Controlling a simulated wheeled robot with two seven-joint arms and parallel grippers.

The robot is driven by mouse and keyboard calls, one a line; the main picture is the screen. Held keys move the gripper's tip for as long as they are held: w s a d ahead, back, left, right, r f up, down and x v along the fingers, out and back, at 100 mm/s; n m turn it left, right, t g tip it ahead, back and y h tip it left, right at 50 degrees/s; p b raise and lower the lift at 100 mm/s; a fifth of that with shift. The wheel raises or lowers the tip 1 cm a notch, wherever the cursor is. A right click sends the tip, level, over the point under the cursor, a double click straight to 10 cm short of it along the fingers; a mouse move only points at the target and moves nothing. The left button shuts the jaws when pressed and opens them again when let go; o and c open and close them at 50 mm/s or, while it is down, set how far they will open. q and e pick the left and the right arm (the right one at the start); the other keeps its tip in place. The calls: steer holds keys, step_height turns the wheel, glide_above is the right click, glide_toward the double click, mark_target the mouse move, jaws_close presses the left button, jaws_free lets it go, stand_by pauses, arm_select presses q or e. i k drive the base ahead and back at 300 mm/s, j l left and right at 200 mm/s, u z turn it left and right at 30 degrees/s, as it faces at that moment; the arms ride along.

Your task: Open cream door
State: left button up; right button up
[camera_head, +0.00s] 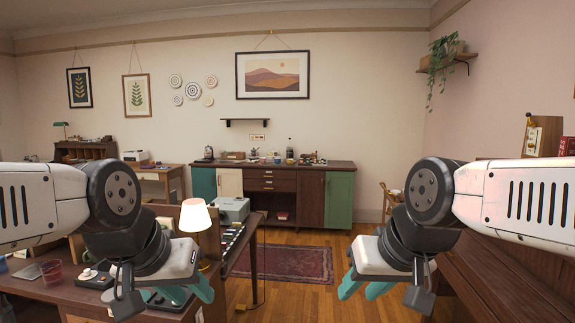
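The cream door (229,183) is a narrow, closed panel on the left part of a long dark wood sideboard (290,164) against the far wall. My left gripper (180,296) is low at the left, with teal fingers apart, over or in front of the near desk. My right gripper (358,294) is low right of centre, with teal fingers apart and nothing between them. Both are far from the door.
A desk (58,290) with a lit lamp (195,218), a grey box device (232,210) and a cup fills the near left. A dark wood piece (500,255) stands at the right. A red rug (285,263) and bare floor lie before the sideboard. A chair (390,200) stands right of it.

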mark_target(229, 182)
steer(key=i+l+z, duration=0.35)
steer(key=i, duration=0.25)
steer(key=i+l, duration=0.2)
steer(key=i, duration=0.55)
steer(key=i+l, duration=0.15)
steer(key=i, duration=1.65)
steer(key=i+l+u, duration=0.1)
steer(key=i, duration=0.95)
steer(key=i+u, duration=0.2)
steer(key=i, duration=0.75)
steer(key=i+l+u, duration=0.2)
steer(key=i, duration=0.75)
steer(key=i+j+u, duration=0.15)
steer(key=i+u, duration=0.8)
steer(key=i+l+u, duration=0.1)
steer(key=i+u, duration=0.25)
steer(key=u, duration=0.15)
steer(key=i+j+u, duration=0.1)
steer(key=i+u, duration=0.15)
steer(key=i, duration=0.3)
steer(key=i+u, duration=0.3)
steer(key=i, duration=0.2)
steer(key=i+j+z, duration=0.1)
steer(key=i+z, duration=0.15)
steer(key=i, duration=0.15)
steer(key=i+j+z, duration=0.25)
steer(key=i, duration=0.15)
steer(key=i+j+z, duration=0.2)
steer(key=i+j, duration=0.05)
steer(key=i, duration=0.1)
